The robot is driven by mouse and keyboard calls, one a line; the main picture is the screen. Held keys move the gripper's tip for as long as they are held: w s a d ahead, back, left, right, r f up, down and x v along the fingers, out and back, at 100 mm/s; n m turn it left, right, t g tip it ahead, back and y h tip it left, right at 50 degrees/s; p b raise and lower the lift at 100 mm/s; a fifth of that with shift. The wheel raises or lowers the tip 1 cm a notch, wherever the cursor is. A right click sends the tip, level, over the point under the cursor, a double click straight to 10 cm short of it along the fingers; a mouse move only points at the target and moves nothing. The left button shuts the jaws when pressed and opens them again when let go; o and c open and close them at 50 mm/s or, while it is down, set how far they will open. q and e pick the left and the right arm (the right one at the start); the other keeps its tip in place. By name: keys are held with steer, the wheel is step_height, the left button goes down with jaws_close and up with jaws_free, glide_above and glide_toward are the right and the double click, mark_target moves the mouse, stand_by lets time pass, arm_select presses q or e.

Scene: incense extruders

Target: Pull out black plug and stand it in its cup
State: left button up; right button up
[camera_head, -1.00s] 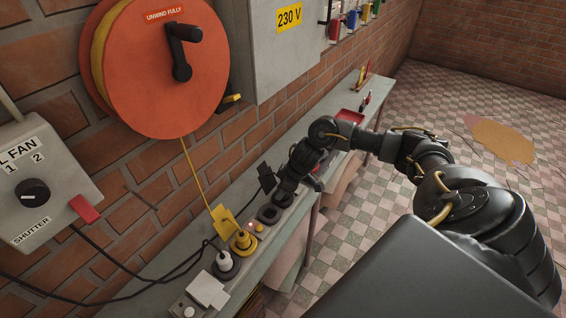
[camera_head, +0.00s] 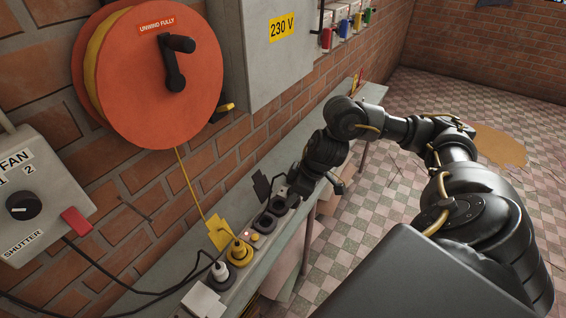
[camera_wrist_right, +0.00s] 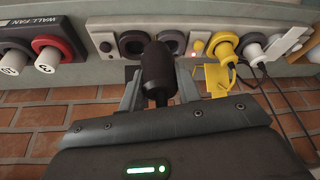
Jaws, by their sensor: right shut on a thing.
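The black plug (camera_wrist_right: 157,75) is between the fingers of my right gripper (camera_wrist_right: 158,88) in the right wrist view, and the gripper is shut on it. The plug appears in front of two dark round sockets (camera_wrist_right: 132,43) (camera_wrist_right: 172,42), both partly showing. I cannot tell its exact distance from them. In the head view my right gripper (camera_head: 293,191) is low over the bench, at the far end of the socket strip, and hides the plug. I cannot make out the plug's cup. My left gripper is not in view.
A yellow plug (camera_head: 239,251) and a white plug (camera_head: 220,268) sit in the strip nearby, with cables. A yellow flap (camera_head: 218,232) and a black flap (camera_head: 262,185) stand behind it. An orange cable reel (camera_head: 155,80) and grey cabinet (camera_head: 270,60) are on the brick wall.

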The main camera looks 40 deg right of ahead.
steer(key=s, duration=0.1)
steer(key=s+r, duration=0.1)
steer(key=s, duration=0.1)
steer(key=s+a+r, duration=0.1)
steer(key=s, duration=0.1)
steer(key=shift+s+r, duration=0.15)
steer(key=shift+r, duration=0.05)
